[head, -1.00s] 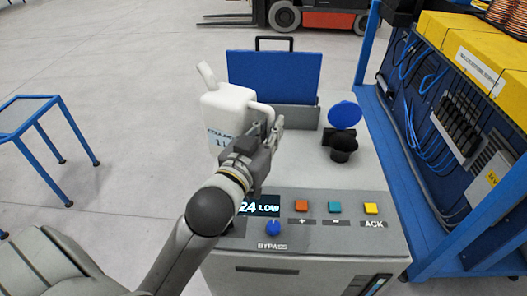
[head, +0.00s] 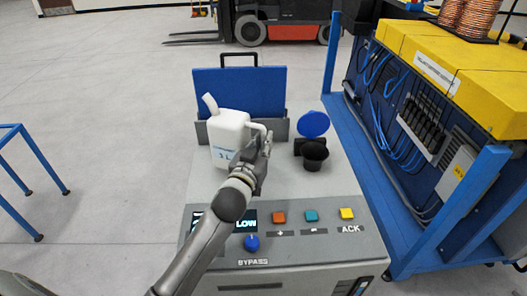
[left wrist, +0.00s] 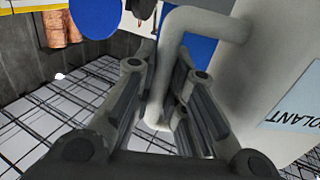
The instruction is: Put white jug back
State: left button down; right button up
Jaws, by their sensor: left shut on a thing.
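The white jug (head: 228,138) with a spout and a blue-lettered label is at the back left of the grey machine top (head: 300,185), in front of a blue panel. It looks close to upright. I cannot tell whether its base touches the top. My left gripper (head: 262,148) is on its right side, shut on its handle. In the left wrist view the fingers (left wrist: 165,110) lie on both sides of the white handle (left wrist: 172,55), with the jug body (left wrist: 255,85) to the right. My right gripper is not in view.
A black cup-like filler (head: 314,155) with a raised blue lid (head: 314,123) stands right of the jug. A blue panel (head: 238,92) stands behind. Buttons and a blue knob (head: 251,242) line the front. A blue rack (head: 390,190) stands at right and a blue-framed table (head: 22,175) at left.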

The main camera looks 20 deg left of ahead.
pick_arm(q)
notch_tip(320, 180, down, 3)
jog(key=shift+w, duration=0.15)
jog(key=shift+f, duration=0.2)
jog(key=shift+f, duration=0.15)
jog(key=c, duration=1.5)
grip_release()
jog(key=s, duration=0.4)
jog(key=s+b, duration=0.1)
jog(key=s, duration=0.7)
jog(key=shift+d+r+b, duration=0.2)
jog(key=shift+d+b, duration=0.15)
jog(key=shift+d, duration=0.05)
